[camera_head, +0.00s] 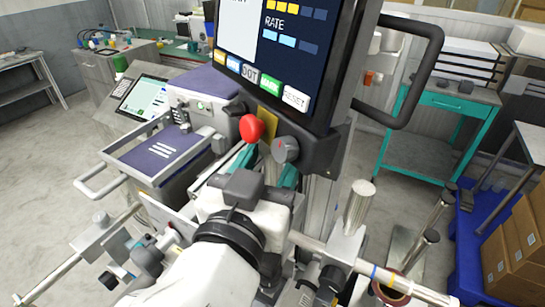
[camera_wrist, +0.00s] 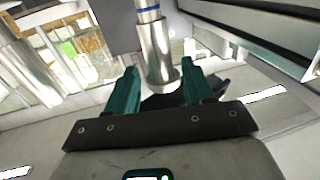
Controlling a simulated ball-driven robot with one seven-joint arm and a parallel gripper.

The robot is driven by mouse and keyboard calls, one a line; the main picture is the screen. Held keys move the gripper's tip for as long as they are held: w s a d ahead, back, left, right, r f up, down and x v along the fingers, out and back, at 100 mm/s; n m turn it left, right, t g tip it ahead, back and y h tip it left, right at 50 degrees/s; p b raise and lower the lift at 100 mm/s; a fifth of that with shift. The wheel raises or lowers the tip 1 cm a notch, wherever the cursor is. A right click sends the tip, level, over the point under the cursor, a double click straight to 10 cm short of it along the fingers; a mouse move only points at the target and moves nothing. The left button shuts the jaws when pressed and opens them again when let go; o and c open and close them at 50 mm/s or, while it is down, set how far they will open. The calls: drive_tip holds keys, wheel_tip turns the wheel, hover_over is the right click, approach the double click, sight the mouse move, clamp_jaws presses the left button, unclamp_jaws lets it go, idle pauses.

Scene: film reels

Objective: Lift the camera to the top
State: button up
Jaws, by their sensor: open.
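My gripper (camera_head: 267,165) is in front of the machine, below its screen. In the wrist view its two teal fingers (camera_wrist: 172,75) are open and spread apart. A shiny metal cylinder (camera_wrist: 157,48) with a blue ring shows between the fingertips and beyond them. I cannot tell from the picture whether either finger touches it. A red knob (camera_head: 251,128) and a grey knob (camera_head: 286,149) sit just under the screen, above my gripper. I cannot clearly pick out a camera in either view. My white arm hides part of the machine's lower front.
The tilted screen (camera_head: 268,45) with a black handle (camera_head: 415,75) overhangs the gripper area. A purple-topped unit (camera_head: 155,155) stands at the left. A metal post (camera_head: 358,205) and rods stand at the right. A teal cart (camera_head: 440,135) and cardboard boxes (camera_head: 512,255) are farther right.

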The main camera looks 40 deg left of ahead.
drive_tip(key=b+v, duration=0.1)
drive_tip(key=v, duration=0.7)
drive_tip(key=shift+s+f+b, duration=0.3)
drive_tip(key=shift+a, duration=0.15)
